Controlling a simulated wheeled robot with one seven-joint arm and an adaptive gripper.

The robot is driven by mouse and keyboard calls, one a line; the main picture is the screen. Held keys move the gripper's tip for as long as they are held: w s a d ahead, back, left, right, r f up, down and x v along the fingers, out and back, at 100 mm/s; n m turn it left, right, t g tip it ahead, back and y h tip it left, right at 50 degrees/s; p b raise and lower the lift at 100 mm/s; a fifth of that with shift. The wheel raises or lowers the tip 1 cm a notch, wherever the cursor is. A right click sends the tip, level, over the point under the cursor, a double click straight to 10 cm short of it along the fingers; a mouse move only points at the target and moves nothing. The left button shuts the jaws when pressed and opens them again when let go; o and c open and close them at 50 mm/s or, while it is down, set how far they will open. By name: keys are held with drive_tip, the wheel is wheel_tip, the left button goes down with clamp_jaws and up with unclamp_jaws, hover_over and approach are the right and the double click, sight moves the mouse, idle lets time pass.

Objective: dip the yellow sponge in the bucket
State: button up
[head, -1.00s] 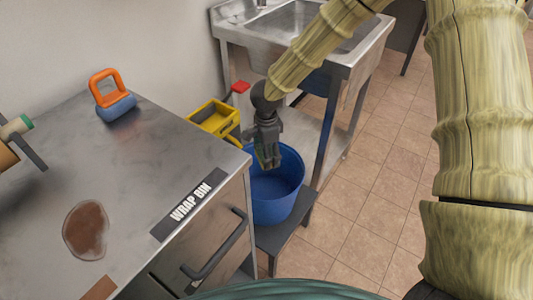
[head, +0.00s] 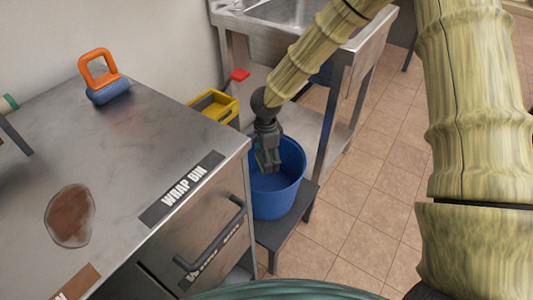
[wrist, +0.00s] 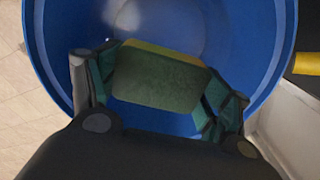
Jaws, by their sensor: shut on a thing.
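My gripper (head: 268,160) points down into the blue bucket (head: 283,203) in the head view. In the wrist view my gripper (wrist: 160,90) is shut on the yellow sponge (wrist: 158,78), whose green face is toward the camera and whose yellow edge shows along the top. The sponge is within the round rim of the bucket (wrist: 283,45) as seen from above. Whether it touches the water or the bottom cannot be told. In the head view the sponge is mostly hidden by the fingers.
The bucket stands on a low dark stool (head: 285,230) between the steel cabinet (head: 130,135) and the sink (head: 285,30). A yellow container (head: 215,106) is behind it. An orange-handled blue tool (head: 103,78) and a brown stain (head: 70,216) are on the cabinet top. Tiled floor is free to the right.

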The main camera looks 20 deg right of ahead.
drive_tip(key=shift+f+b, duration=0.55)
drive_tip(key=shift+f, duration=3.4)
drive_tip(key=shift+r, duration=0.1)
drive_tip(key=shift+r+p, duration=7)
drive_tip(key=shift+p, duration=0.85)
drive_tip(key=shift+r+p, duration=1.95)
drive_tip(key=shift+p, duration=0.5)
